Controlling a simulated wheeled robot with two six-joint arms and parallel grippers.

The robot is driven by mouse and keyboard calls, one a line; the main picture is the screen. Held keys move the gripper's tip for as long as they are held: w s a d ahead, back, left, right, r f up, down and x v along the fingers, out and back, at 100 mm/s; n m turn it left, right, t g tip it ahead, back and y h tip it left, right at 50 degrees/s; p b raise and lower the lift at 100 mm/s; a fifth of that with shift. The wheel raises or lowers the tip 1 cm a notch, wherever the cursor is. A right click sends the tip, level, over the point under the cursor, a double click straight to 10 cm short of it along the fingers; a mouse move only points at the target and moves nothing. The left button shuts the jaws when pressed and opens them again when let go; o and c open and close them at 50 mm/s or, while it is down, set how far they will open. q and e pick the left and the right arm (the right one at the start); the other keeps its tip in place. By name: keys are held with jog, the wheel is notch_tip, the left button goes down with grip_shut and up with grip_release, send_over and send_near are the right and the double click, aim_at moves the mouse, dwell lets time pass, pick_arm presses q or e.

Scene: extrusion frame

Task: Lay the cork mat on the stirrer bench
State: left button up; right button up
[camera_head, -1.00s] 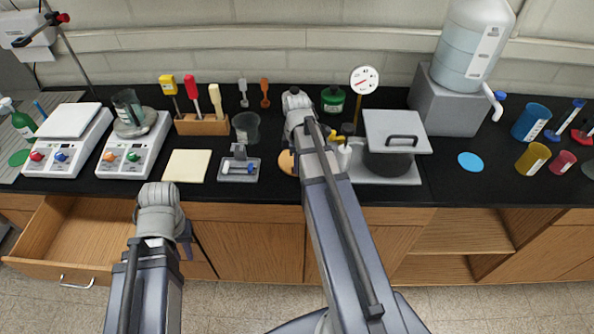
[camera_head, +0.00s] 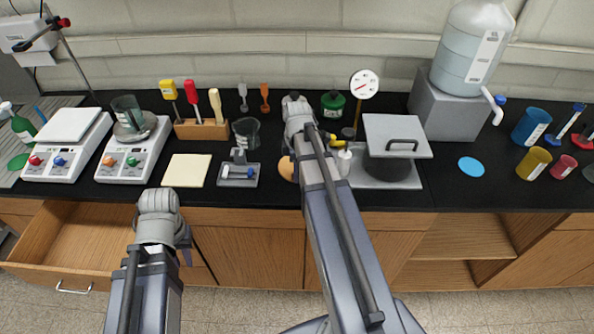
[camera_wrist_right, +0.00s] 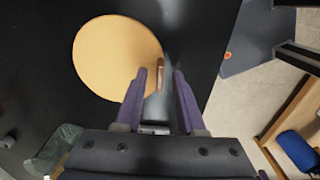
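The cork mat appears to be the round tan disc (camera_head: 286,168) lying flat on the black bench top, partly hidden behind my right arm in the head view. In the right wrist view the tan disc (camera_wrist_right: 115,55) shows almost whole. My right gripper (camera_wrist_right: 160,75) is open, its fingers apart at the disc's edge, with a small brown piece between the tips; I cannot tell whether they touch it. My left gripper (camera_head: 186,252) hangs in front of the bench, mostly hidden by its wrist. Two white stirrer-like devices with knobs, one of them (camera_head: 133,160) bearing a beaker, stand at the left.
A cream square pad (camera_head: 187,171) and a small grey stand (camera_head: 238,178) lie left of the disc. A pot under a grey lid plate (camera_head: 396,135) stands to its right. An open drawer (camera_head: 75,245) juts out at the lower left. Bench around the blue disc (camera_head: 471,167) is clear.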

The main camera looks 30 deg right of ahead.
notch_tip(320, 180, up, 12)
jog(key=p, duration=1.2)
jog(key=shift+r, duration=0.2)
jog(key=s+a+m, duration=0.4)
jog(key=s+a, duration=0.2)
jog(key=a, duration=0.7)
jog(key=s+a+m+h, duration=0.1)
jog(key=s+a+m, duration=0.3)
jog(key=a, duration=1)
jog(key=shift+s+a, duration=0.25)
jog(key=shift+s, duration=0.6)
